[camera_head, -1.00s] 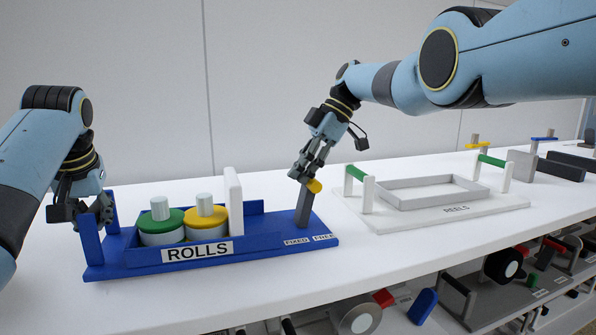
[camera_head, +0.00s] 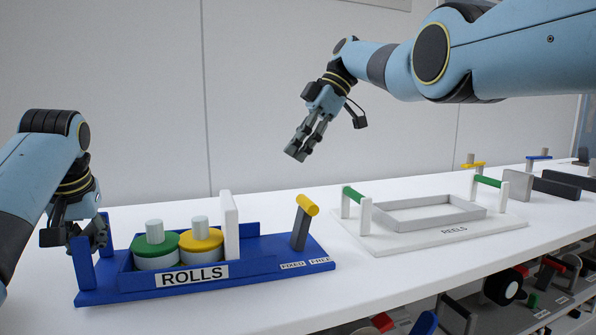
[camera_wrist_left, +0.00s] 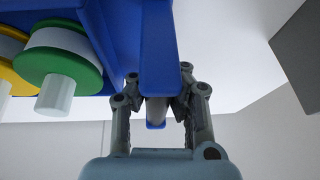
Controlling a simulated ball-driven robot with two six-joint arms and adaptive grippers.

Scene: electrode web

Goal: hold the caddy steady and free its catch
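The blue caddy (camera_head: 110,291), marked ROLLS, stands on the white counter and carries a green-topped roll (camera_head: 155,247) and a yellow-topped roll (camera_head: 202,242). Its catch, a grey lever with a yellow knob (camera_head: 307,205), stands at the caddy's right end, top leaning right, above two small labels. My left gripper (camera_head: 92,238) is at the caddy's left end.
A white REELS tray (camera_head: 375,241) with green-topped handles stands right of the caddy. Dark and grey blocks (camera_head: 560,188) lie farther right. A shelf below the counter's front edge holds several items. The air around my right gripper is clear.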

